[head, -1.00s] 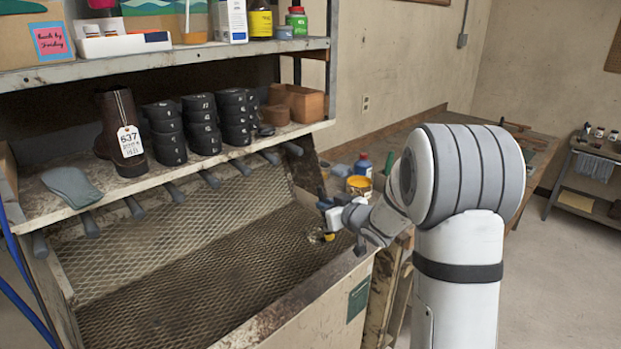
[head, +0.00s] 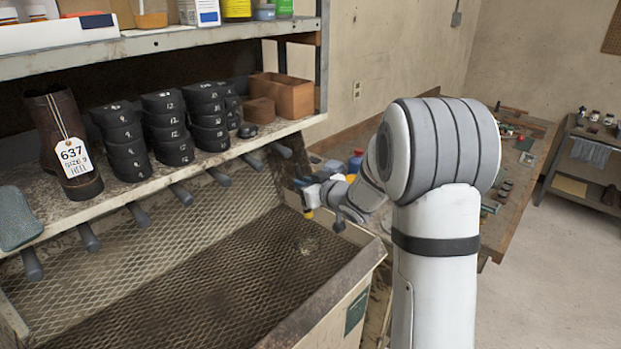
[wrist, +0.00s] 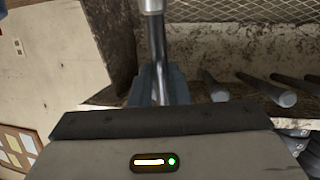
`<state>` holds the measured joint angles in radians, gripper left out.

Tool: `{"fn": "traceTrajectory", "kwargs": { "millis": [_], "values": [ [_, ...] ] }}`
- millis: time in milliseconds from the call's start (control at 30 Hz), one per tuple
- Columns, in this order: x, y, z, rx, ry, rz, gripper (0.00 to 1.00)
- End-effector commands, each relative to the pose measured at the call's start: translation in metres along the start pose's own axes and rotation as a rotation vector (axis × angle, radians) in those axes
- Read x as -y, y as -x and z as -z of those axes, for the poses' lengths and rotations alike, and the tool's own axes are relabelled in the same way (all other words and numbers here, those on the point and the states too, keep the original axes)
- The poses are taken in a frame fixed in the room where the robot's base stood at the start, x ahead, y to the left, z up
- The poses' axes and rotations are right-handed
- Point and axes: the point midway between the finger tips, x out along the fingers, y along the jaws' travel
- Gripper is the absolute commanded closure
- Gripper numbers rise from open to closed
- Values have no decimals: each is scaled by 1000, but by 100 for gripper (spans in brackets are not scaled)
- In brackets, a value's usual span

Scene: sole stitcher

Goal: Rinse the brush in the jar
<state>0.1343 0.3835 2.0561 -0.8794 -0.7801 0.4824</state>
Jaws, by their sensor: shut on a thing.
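In the wrist view my gripper (wrist: 158,86) is shut on the brush, whose dark handle and metal ferrule (wrist: 152,6) run up to the top edge. The bristles are out of that view. In the head view my gripper (head: 304,184) is small, just left of my arm, above the right end of the mesh-floored trough. A small yellow tip (head: 308,213), which seems to be the brush's end, hangs below it.
The trough (head: 190,275) has a raised front rim. A shelf (head: 120,210) above holds a tagged boot (head: 62,140) and black stacked blocks (head: 170,125); grey rods stick out beneath. A workbench (head: 510,205) with a blue bottle (head: 355,161) and tools stands behind my arm.

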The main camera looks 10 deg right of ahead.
Motion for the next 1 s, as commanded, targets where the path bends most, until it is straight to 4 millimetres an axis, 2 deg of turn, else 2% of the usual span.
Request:
{"fn": "traceTrajectory", "kwargs": {
  "millis": [400, 1000],
  "values": [
    [-10, -3, -34, 1, -6, -21, 100],
    [-9, -18, -92, 2, -6, -24, 100]
  ]
}}
